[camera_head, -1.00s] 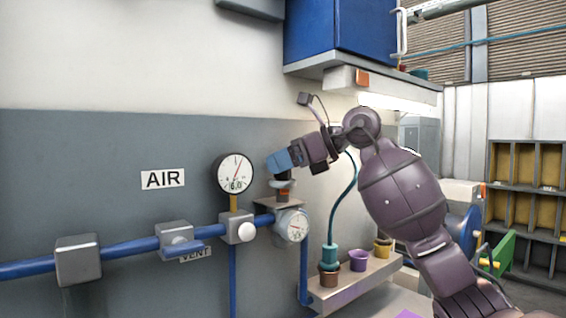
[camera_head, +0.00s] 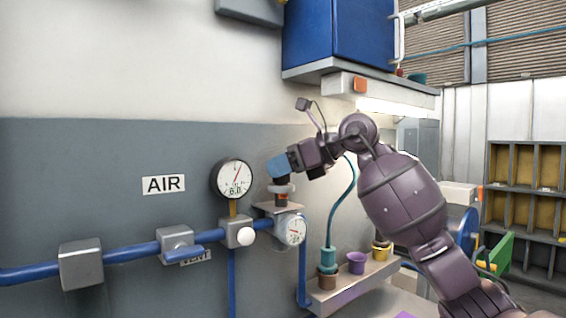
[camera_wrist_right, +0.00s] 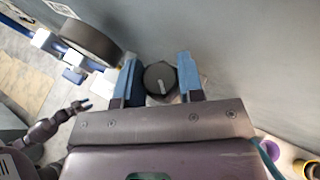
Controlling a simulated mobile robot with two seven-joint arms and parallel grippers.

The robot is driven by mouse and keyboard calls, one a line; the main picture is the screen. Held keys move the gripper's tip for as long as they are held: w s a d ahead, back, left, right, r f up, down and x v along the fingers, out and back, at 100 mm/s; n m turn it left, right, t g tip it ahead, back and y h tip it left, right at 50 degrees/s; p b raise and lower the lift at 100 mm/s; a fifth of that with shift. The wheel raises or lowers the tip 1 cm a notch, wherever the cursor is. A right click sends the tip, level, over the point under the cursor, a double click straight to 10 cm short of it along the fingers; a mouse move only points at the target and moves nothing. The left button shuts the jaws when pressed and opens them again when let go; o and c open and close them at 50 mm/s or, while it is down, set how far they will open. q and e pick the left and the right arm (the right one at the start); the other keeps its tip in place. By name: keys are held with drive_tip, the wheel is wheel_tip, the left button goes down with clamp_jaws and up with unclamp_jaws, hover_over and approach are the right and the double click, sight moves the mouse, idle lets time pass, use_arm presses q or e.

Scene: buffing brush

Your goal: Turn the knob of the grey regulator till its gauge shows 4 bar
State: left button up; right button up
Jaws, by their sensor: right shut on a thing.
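The grey regulator (camera_head: 286,210) sits on the blue pipe at the wall, with its small white gauge (camera_head: 291,229) on the front; its reading is too small to tell. My right gripper (camera_head: 279,170) is above the regulator, pointing down. The right wrist view shows its blue fingers on both sides of the dark round knob (camera_wrist_right: 160,79), which has a pale pointer line. The gripper is shut on this knob. In the right wrist view my left gripper (camera_wrist_right: 81,105) is at the left, away from the pipe; its jaws are too small to judge.
A larger round gauge (camera_head: 233,178) reading about 6.0 stands left of the regulator, close to the right gripper. A shelf (camera_head: 345,287) with small cups and a teal hose is at the right. A blue cabinet (camera_head: 338,35) hangs above.

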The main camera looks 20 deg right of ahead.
drive_tip(key=shift+s+r+m+t+h+p, duration=0.2)
drive_tip(key=shift+r+m+t+h+p, duration=0.3)
drive_tip(key=shift+p, duration=0.35)
drive_tip(key=shift+f+m+t+h+p, duration=0.15)
drive_tip(key=shift+m+t+h+p, duration=0.55)
drive_tip(key=shift+m+h+p, duration=0.15)
drive_tip(key=shift+w+f+m+t+h+p, duration=0.1)
drive_tip(key=shift+m+t+h+p, duration=0.4)
drive_tip(key=shift+m+h, duration=0.45)
drive_tip(key=m+h, duration=0.1)
drive_tip(key=m+t+h, duration=0.1)
drive_tip(key=h, duration=0.1)
drive_tip(key=shift+a+f+m, duration=0.1)
drive_tip(key=shift+f+m, duration=0.15)
drive_tip(key=shift+m, duration=0.15)
drive_tip(key=shift+m+h, duration=0.8)
drive_tip(key=shift+h, duration=0.1)
drive_tip(key=shift+w+m+h, duration=0.1)
drive_tip(key=shift+m+h, duration=0.7)
drive_tip(key=shift+h, duration=0.1)
use_arm(q)
drive_tip(key=shift+s+a+r, duration=0.15)
drive_tip(key=shift+r, duration=0.65)
drive_tip(key=shift+s+a+r, duration=0.1)
drive_tip(key=shift+r, duration=0.7)
use_arm(e)
drive_tip(key=shift+m+h, duration=0.9)
drive_tip(key=shift+h, duration=0.1)
use_arm(q)
drive_tip(key=shift+s+f, duration=0.1)
